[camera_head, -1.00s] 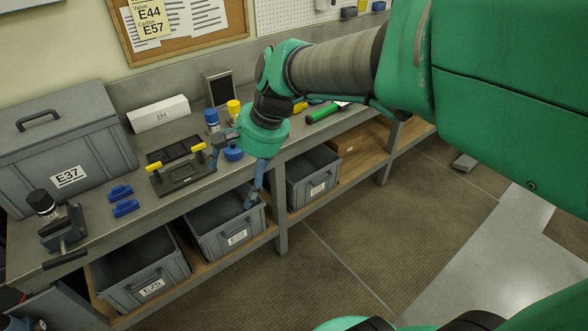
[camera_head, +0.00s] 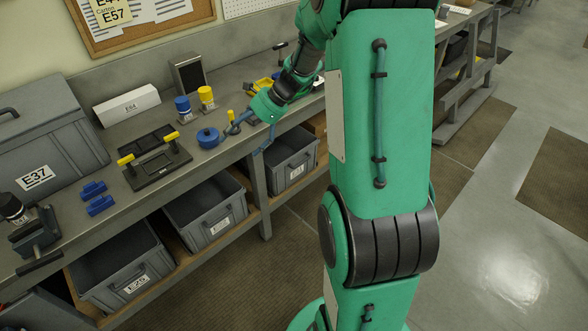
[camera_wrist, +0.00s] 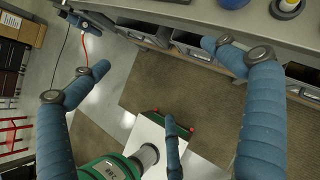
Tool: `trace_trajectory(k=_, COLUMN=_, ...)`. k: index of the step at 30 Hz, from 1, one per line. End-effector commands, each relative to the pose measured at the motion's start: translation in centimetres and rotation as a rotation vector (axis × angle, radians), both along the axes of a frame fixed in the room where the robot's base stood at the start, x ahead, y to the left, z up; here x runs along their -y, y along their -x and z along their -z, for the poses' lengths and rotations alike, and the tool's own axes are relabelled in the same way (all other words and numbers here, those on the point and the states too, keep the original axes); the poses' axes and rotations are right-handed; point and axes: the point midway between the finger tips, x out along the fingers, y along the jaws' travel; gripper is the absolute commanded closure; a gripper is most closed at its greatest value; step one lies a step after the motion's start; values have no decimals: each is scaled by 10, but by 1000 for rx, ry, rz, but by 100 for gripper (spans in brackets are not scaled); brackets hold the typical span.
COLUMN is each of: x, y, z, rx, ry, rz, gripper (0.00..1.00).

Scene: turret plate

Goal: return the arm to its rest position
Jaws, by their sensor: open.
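My arm reaches across the right half of the head view, its large green links upright. My gripper (camera_head: 250,136) hangs at the front edge of the workbench (camera_head: 225,85). Its blue fingers are spread and hold nothing. In the wrist view my gripper (camera_wrist: 156,58) is open, its fingers wide apart over the floor, with the bench edge at the top.
A black plate with yellow handles (camera_head: 158,173), a blue round part (camera_head: 208,138), a blue bottle (camera_head: 183,108) and a yellow one (camera_head: 206,98) stand on the bench. Grey bins (camera_head: 206,212) sit below. Open floor (camera_head: 500,230) lies right.

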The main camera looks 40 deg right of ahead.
Motion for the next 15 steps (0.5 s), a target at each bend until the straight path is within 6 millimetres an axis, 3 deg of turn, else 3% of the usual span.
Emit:
trace_trajectory(k=6, x=59, y=-24, z=49, rx=-75, ry=-169, rz=231, gripper=0)
trace_trajectory(k=15, x=143, y=-43, z=121, rx=-167, ry=-406, rz=540, gripper=0)
